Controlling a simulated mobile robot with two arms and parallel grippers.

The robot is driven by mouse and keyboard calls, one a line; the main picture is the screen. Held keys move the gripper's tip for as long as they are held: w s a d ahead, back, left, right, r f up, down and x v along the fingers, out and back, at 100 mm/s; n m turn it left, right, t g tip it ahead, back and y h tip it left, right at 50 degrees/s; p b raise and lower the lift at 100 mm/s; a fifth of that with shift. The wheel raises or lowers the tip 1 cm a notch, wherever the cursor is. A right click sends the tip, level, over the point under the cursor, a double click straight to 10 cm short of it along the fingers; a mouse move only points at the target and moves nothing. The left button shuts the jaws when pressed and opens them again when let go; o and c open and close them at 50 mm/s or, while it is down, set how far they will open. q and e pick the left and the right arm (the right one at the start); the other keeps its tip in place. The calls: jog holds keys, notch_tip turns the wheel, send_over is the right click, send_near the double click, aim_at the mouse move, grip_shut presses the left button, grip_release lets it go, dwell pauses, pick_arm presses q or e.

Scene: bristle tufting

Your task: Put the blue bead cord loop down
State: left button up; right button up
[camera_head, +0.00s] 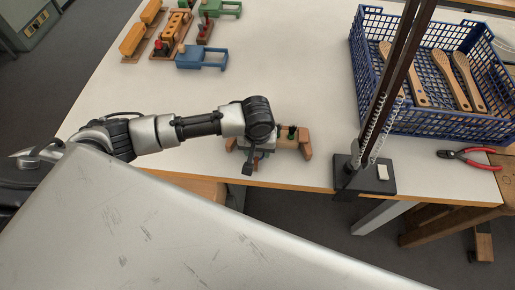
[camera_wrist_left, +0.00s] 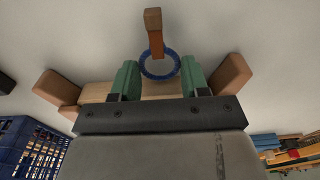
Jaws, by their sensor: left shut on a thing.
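The blue bead cord loop (camera_wrist_left: 160,78) shows in the left wrist view as a small ring between the two green fingertips. My left gripper (camera_wrist_left: 160,82) is shut on it, with the fingers on either side of the ring. An upright-looking orange-brown wooden piece (camera_wrist_left: 154,32) overlaps the ring in that view; I cannot tell whether the loop is around it. In the head view my left gripper (camera_head: 251,163) is over the front edge of the table, and the loop is too hidden to make out. My right gripper is not in view.
A wooden fixture (camera_head: 304,146) with a small green tuft sits beside the left gripper. A dark post on a black base (camera_head: 375,178) stands to the right. A blue crate (camera_head: 430,120) holds wooden brush handles, with red pliers (camera_head: 468,156) in front. The table's middle (camera_head: 290,70) is clear.

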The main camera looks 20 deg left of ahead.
pick_arm(q)
jog(key=shift+f, duration=0.35)
jog(key=shift+f, duration=0.1)
jog(key=o, duration=0.8)
jog(key=shift+c, duration=0.2)
